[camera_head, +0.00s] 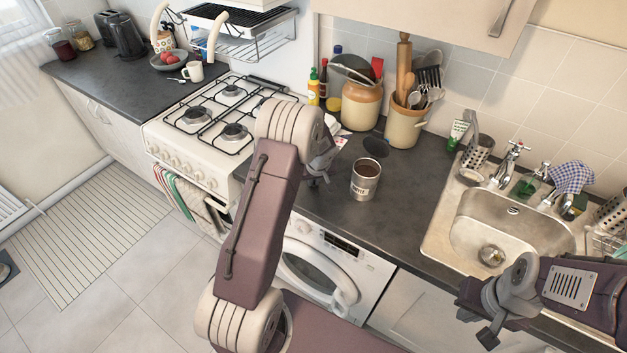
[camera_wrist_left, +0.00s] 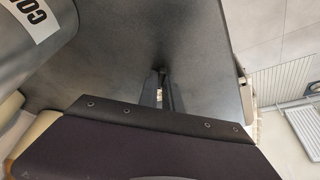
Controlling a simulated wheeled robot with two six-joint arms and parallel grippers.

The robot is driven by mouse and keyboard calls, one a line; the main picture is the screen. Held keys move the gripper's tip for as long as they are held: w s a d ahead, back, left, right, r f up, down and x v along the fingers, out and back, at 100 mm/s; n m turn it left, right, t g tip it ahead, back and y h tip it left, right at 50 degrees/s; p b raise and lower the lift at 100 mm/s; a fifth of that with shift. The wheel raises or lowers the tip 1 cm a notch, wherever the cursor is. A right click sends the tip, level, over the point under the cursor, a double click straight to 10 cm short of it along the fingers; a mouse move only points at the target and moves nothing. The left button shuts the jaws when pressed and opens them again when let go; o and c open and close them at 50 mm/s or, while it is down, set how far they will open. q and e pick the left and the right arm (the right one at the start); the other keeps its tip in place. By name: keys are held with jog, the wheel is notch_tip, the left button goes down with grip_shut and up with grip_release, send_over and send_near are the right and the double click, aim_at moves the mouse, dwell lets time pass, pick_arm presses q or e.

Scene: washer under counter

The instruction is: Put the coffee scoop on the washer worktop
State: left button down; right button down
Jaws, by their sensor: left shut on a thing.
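The dark grey washer worktop (camera_head: 405,225) lies above the white washer (camera_head: 335,265), between the stove and the sink. An open coffee tin (camera_head: 365,180) stands on it; its side fills the upper left of the left wrist view (camera_wrist_left: 22,40). My left gripper (camera_head: 322,172) is over the worktop, just left of the tin, partly hidden by my wrist. In the left wrist view its fingers (camera_wrist_left: 163,84) are shut on a small dark thing, seemingly the coffee scoop, hardly visible between the tips. My right gripper (camera_head: 478,322) is at the counter's front edge below the sink; its jaw opening is unclear.
Utensil crocks (camera_head: 406,125) and bottles stand along the back wall. The stove (camera_head: 215,125) is on the left, the steel sink (camera_head: 470,225) on the right. The worktop right of the tin is clear.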

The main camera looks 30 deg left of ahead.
pick_arm(q)
jog(key=c, duration=1.5)
grip_release()
jog(key=shift+d+r, duration=0.1)
jog(key=shift+r, duration=0.45)
jog(key=v, duration=1.1)
jog(key=s+d+f+m+h, duration=0.1)
jog(key=s+d+m, duration=0.1)
jog(key=s, duration=0.5)
jog(key=s+d+m+g+h, duration=0.1)
jog(key=s+d+m, duration=0.2)
jog(key=s+d, duration=0.2)
jog(key=s+d+f+m+g+h, duration=0.1)
jog(key=s+d+m, duration=0.1)
jog(key=s, duration=0.7)
jog(key=shift+d+f+m, duration=0.3)
jog(key=shift+d+m, duration=0.1)
jog(key=shift+d, duration=0.25)
